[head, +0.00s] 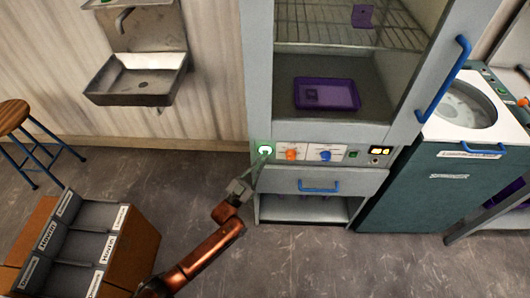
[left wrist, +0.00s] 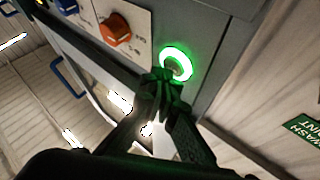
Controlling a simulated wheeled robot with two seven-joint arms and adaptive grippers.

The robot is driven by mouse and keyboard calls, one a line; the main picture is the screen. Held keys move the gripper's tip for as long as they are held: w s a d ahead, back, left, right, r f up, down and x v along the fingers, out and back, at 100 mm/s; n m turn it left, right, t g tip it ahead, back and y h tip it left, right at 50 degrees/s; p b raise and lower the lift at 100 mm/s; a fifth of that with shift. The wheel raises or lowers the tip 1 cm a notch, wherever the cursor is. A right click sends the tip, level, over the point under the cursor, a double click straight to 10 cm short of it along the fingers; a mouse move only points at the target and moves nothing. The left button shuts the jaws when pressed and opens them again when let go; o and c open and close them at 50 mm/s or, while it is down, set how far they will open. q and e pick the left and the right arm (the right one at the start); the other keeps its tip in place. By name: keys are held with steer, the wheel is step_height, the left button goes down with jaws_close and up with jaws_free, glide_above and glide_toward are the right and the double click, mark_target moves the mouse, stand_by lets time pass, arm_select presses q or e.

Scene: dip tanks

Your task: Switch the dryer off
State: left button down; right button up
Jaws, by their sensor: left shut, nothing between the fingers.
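The dryer (head: 258,60) is a tall grey cabinet with a control strip (head: 338,158) below its chamber. A round button with a lit green ring (head: 264,150) sits at the strip's left end; the ring also glows in the left wrist view (left wrist: 177,64). My left gripper (head: 258,163) is shut and empty, its tips at the button's lower edge. In the left wrist view, the fingertips (left wrist: 160,76) overlap the ring's lower left; I cannot tell whether they touch it. My right gripper is not in view.
An orange knob (head: 291,154) and a blue knob (head: 326,155) are right of the button. A blue drawer handle (head: 318,187) is below. A purple tray (head: 327,94) lies in the chamber. A divided bin (head: 125,250) stands at lower left.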

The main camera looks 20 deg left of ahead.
arm_select(q)
steer(key=shift+w, duration=0.3)
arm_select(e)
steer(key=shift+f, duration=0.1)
arm_select(q)
steer(key=shift+s, duration=0.1)
steer(key=shift+s+d, duration=0.1)
steer(key=shift+s, duration=0.25)
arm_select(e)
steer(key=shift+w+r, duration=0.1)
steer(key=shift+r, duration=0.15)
